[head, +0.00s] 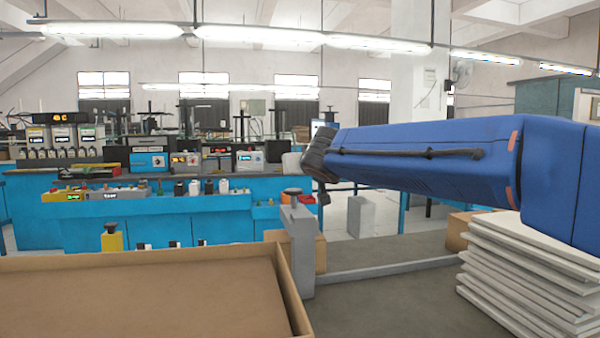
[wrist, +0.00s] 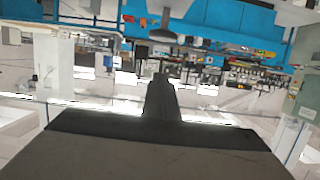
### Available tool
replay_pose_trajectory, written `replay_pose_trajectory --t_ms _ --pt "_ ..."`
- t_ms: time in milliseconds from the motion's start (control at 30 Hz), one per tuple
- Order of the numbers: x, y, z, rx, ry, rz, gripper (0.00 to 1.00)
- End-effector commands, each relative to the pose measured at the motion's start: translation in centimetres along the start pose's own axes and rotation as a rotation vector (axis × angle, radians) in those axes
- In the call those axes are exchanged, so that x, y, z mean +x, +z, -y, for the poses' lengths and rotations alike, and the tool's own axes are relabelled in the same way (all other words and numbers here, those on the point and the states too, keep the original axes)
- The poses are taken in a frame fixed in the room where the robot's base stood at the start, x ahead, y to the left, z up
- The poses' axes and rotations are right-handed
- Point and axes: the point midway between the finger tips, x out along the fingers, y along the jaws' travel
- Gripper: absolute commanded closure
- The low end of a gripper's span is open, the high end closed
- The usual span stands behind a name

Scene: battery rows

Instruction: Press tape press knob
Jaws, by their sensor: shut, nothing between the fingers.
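A grey upright post topped by a dark flat knob (head: 292,191) stands on the bench right of the cardboard tray; I take this as the tape press knob. It seems to show in the upside-down wrist view as a dark knob (wrist: 163,35) on a short stem. My gripper (wrist: 160,76) is dark and shut, with nothing between its fingers. In the head view the dark end of my blue arm hangs above and slightly right of the knob, apart from it. The fingers are hard to make out there.
A brown open tray (head: 290,285) fills the front left. A stack of pale panels (head: 525,275) stands at the right. A yellow block with a dark knob (head: 112,238) sits behind the tray. Blue benches (head: 160,220) with devices run behind. A cardboard box (head: 320,252) is behind the post.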

Motion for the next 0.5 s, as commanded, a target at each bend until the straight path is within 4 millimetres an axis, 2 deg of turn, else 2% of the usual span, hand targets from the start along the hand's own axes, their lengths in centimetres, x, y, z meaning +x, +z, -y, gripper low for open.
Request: replay_pose_trajectory --t_ms 100,400,500 --pt "2.2 0.1 -0.1 0.0 0.002 0.002 1.0" --pt "7.0 0.2 -0.1 0.0 0.002 0.001 1.0" --pt "7.0 1.4 -0.1 -0.001 0.002 0.002 1.0"
